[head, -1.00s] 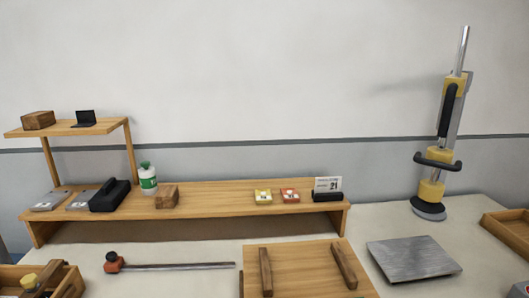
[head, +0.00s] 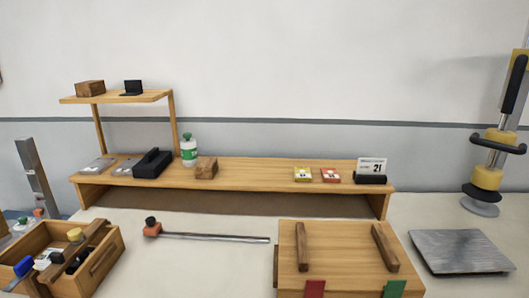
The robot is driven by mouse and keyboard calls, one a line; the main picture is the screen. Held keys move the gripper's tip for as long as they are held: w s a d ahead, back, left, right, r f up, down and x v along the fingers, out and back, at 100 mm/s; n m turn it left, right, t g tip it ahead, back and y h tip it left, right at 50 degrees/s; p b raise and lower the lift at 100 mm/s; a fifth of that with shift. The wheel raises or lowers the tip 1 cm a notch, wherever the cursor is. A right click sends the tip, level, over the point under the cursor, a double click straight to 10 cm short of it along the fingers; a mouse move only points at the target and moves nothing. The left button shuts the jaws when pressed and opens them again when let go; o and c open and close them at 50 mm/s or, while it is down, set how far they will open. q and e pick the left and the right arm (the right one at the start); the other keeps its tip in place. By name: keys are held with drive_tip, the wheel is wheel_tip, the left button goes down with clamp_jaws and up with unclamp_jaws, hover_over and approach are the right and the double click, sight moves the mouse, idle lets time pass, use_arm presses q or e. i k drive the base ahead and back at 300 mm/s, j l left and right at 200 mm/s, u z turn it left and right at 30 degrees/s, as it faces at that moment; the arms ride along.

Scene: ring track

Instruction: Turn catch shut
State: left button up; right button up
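I cannot make out a catch for certain. A wooden board or box lid (head: 340,255) lies at the front, right of centre, with two dark wooden bars (head: 303,247) (head: 385,248) on top. A red tab (head: 314,289) and a green tab (head: 394,289) show at its near edge, cut off by the picture's bottom. A small dark wooden piece (head: 276,266) shows at its left edge; I cannot tell what it is. Neither of my grippers is in view.
A wooden tray (head: 103,268) with tools stands at front left. A rod with an orange end (head: 215,238) lies mid-table. A low shelf (head: 240,174) with a bottle (head: 189,150) runs behind. A metal plate (head: 460,250) and a yellow-black stand (head: 487,178) are at right.

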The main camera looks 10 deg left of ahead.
sight(24, 267)
drive_tip(key=u, duration=1.55)
